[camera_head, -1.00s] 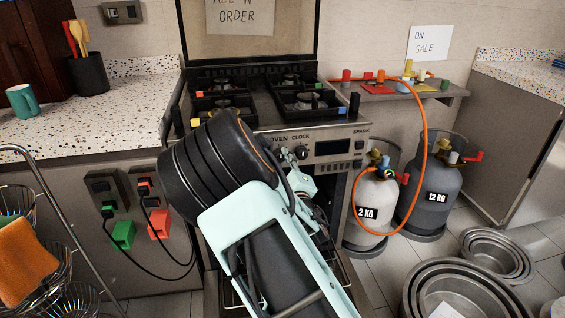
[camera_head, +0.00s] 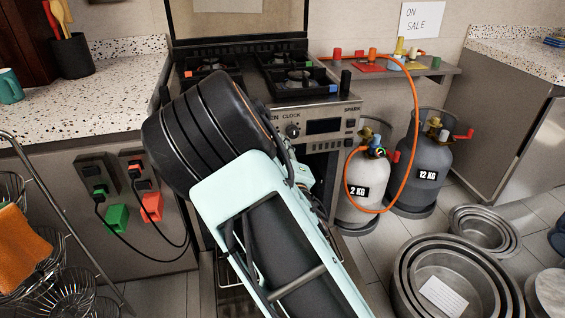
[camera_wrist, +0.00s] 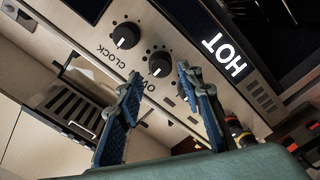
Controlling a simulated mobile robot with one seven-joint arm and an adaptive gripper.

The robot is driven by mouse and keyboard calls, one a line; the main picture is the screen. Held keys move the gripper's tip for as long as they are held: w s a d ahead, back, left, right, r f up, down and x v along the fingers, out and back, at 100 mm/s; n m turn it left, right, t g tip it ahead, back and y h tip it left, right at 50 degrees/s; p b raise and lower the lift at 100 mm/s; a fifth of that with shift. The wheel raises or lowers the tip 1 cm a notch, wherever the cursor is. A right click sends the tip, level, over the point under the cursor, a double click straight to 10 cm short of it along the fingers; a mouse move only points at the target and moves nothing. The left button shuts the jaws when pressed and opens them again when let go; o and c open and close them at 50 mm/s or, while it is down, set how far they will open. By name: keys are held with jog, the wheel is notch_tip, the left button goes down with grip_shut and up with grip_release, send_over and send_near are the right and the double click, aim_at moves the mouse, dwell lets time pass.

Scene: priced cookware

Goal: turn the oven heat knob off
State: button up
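In the wrist view the oven knob (camera_wrist: 160,64), dark with a pale pointer mark, sits on the stove's front panel with the partly covered label "OV..." beside it. My gripper (camera_wrist: 159,73) is open, its two blue-grey fingers spread, with the oven knob seen between the fingertips. I cannot tell whether either finger touches it. In the head view my arm hides the oven knob and most of the gripper.
The clock knob (camera_head: 292,131) is close beside the oven knob and also shows in the wrist view (camera_wrist: 125,36). A "HOT" sign (camera_wrist: 224,58) is near the fingers. Gas bottles (camera_head: 362,190) with an orange hose (camera_head: 414,120) stand right of the stove; nested pans (camera_head: 455,285) lie on the floor.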

jog(key=s+d, duration=0.1)
jog(key=s, duration=0.6)
jog(key=shift+d, duration=0.25)
jog(key=shift+s, duration=0.1)
